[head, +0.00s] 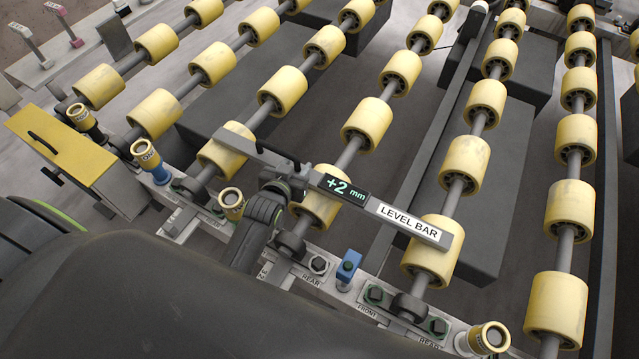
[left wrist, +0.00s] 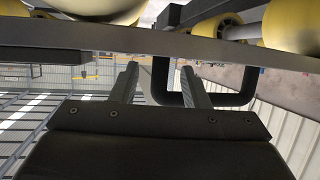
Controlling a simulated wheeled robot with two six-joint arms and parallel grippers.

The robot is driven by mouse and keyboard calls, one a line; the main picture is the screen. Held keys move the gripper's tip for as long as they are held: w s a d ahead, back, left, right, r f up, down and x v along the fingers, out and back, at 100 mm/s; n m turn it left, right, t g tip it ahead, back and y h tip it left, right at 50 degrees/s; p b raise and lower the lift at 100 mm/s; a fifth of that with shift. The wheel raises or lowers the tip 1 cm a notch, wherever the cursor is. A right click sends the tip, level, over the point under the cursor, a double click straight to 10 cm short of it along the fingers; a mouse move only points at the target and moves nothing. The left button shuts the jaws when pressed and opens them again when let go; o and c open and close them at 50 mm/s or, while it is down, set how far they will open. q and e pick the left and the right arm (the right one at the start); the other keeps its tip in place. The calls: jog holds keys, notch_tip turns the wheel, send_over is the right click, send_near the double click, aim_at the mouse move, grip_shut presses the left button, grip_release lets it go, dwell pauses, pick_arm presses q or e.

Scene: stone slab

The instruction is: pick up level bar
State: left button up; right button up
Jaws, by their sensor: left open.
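The level bar (head: 408,222) is a long grey bar lying slantwise across several yellow rollers. It carries a white LEVEL BAR label and a display reading +2 mm. A dark handle (head: 278,155) rises near its middle. My left gripper (head: 285,187) is at the bar beside the display, partly hidden by its own wrist. In the left wrist view the bar (left wrist: 60,58) crosses the top, and the open fingers (left wrist: 159,70) point at it. One leg of the dark U-shaped handle (left wrist: 160,82) shows between the fingers; contact cannot be told. My right gripper is out of view.
Yellow rollers (head: 365,122) run in rows over dark blocks. A front rail (head: 335,292) holds bolts, a blue piece (head: 348,266) and yellow-topped posts (head: 146,153). A yellow box (head: 62,145) with a black handle stands at the left.

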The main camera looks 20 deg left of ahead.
pick_arm(q)
grip_shut()
jog(key=shift+w+r, duration=0.1)
jog(key=shift+r, duration=0.1)
dwell(0.4)
